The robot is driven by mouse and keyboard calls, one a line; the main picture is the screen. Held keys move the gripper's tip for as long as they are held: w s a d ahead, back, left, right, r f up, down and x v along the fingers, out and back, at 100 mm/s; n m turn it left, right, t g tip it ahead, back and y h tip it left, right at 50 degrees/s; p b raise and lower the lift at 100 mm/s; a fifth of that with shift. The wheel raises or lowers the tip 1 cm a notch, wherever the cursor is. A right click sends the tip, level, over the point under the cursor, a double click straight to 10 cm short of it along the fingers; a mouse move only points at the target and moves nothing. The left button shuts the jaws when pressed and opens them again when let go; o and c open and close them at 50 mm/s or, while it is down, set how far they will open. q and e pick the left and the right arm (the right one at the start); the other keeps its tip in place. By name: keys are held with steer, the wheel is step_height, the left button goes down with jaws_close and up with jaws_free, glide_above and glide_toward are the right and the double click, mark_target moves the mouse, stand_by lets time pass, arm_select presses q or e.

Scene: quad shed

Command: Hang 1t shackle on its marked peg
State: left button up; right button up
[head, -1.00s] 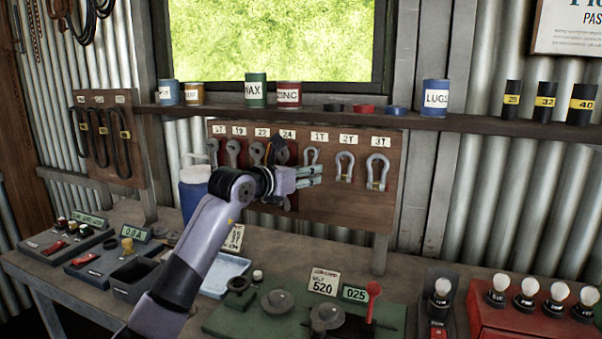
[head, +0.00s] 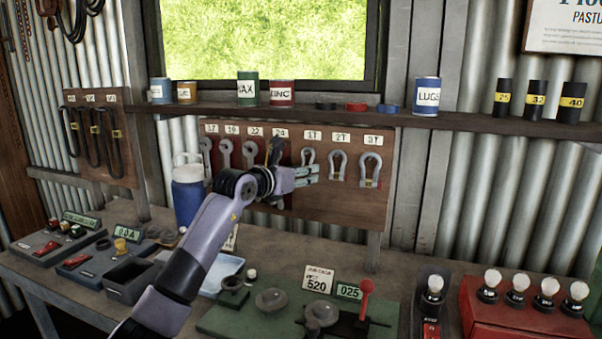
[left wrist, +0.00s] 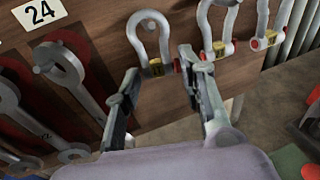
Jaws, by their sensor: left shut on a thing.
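The 1t shackle (left wrist: 148,38) is a grey bow with a yellow-tagged pin. It is against the brown peg board (head: 337,208), with its bow around the peg below the 1T label (head: 312,135). In the head view the shackle (head: 308,156) shows above my left fingers. My left gripper (head: 306,176) is shut on its lower part. In the left wrist view the fingers (left wrist: 165,92) stand either side below the pin; the exact contact is hard to see. My right gripper is in neither view.
The 2T shackle (head: 338,165) and 3T shackle (head: 370,169) hang close on the right. Wrenches (head: 226,153) hang on the left, nearest under the 24 label. A shelf (head: 220,108) with tins runs above. A green device (head: 255,322) and other devices stand on the bench below.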

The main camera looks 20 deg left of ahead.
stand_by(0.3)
arm_select(q)
steer(key=o, duration=1.2)
